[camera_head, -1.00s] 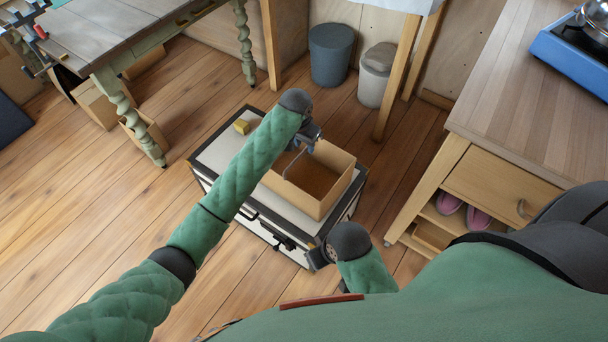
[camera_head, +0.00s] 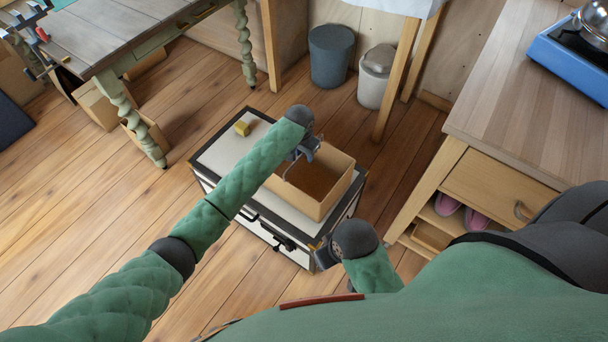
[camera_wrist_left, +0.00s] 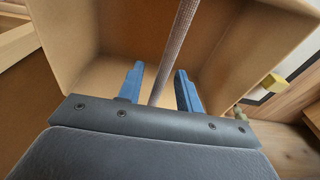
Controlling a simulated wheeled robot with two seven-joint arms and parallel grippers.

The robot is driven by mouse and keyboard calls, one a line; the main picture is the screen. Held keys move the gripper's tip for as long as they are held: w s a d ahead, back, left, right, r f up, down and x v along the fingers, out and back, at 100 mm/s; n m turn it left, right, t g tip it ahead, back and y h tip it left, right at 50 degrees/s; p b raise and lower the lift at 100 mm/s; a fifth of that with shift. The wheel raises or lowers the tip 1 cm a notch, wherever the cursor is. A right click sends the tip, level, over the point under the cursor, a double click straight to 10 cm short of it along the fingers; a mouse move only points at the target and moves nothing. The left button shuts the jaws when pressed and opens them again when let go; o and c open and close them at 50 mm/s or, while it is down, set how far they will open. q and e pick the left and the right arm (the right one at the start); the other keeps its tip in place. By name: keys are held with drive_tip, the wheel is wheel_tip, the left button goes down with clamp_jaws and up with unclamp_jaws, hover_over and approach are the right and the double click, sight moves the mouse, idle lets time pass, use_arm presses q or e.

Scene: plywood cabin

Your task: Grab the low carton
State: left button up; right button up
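The low carton (camera_head: 313,192) is an open-topped cardboard box standing on a white, dark-edged chest. A thin greyish strip, like a handle (camera_head: 287,170), rises over its opening. My left gripper (camera_head: 297,157) is above the carton's opening, pointing down. In the left wrist view the two blue fingers (camera_wrist_left: 160,82) are apart, with the woven-looking strip (camera_wrist_left: 175,48) running between them, and the carton's inside walls (camera_wrist_left: 240,45) lie beyond. Contact with the strip does not show. My right gripper (camera_head: 325,257) is low by the chest's near right corner; its fingers are too hidden to judge.
The chest (camera_head: 222,155) also bears a small yellow block (camera_head: 242,128) at its far left. A wooden cabinet (camera_head: 490,130) stands to the right, a table (camera_head: 110,35) to the upper left. Two bins (camera_head: 330,55) stand behind. Floor left of the chest is clear.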

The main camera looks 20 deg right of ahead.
use_arm(q)
drive_tip(key=shift+f, duration=0.2)
clamp_jaws()
drive_tip(key=shift+r, duration=0.2)
